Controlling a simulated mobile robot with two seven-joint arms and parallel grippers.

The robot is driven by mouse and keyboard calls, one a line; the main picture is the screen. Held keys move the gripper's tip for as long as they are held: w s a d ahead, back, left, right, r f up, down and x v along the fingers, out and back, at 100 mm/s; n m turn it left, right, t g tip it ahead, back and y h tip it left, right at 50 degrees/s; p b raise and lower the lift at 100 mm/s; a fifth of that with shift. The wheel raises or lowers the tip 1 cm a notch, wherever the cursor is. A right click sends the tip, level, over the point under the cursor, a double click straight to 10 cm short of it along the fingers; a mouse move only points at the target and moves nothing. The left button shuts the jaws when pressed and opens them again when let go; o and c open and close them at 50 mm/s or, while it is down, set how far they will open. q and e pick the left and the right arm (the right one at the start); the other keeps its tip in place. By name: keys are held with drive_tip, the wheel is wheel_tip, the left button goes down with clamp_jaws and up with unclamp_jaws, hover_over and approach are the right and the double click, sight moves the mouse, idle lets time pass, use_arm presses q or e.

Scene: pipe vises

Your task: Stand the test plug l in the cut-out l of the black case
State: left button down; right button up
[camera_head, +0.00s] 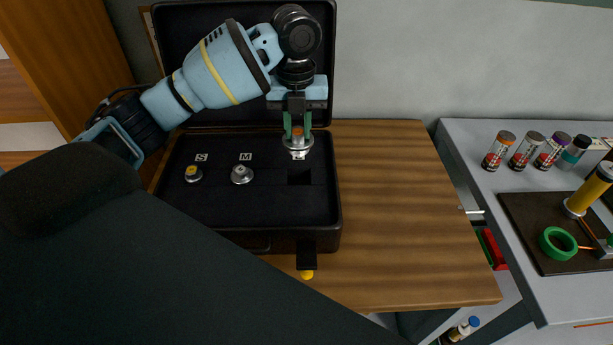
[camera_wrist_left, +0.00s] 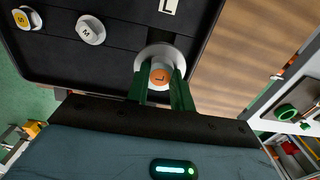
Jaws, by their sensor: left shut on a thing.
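The test plug l (camera_head: 297,144) has an orange top marked L and a wide silver flange. My left gripper (camera_head: 298,130) is shut on it, with green fingers on either side. In the left wrist view the plug (camera_wrist_left: 160,76) sits between the fingertips (camera_wrist_left: 161,88). The black case (camera_head: 250,210) lies open on the wooden table. Its cut-out l (camera_head: 300,177) shows as a dark square just below the plug in the head view. The plug appears held above the foam; the exact gap cannot be told. My right gripper is not in view.
Plug S (camera_head: 193,174) and plug M (camera_head: 241,174) stand in the case to the left. The open lid rises behind. The wooden table (camera_head: 400,220) is clear to the right. A grey bench (camera_head: 470,140) holds several canisters, a dark mat and a green ring.

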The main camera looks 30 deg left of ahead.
use_arm(q)
drive_tip(key=shift+f, duration=5)
drive_tip(key=shift+s+f, duration=0.1)
drive_tip(key=shift+f, duration=0.1)
drive_tip(key=c, duration=1.2)
unclamp_jaws()
wheel_tip(320, 180, up, 12)
drive_tip(key=shift+r, duration=0.2)
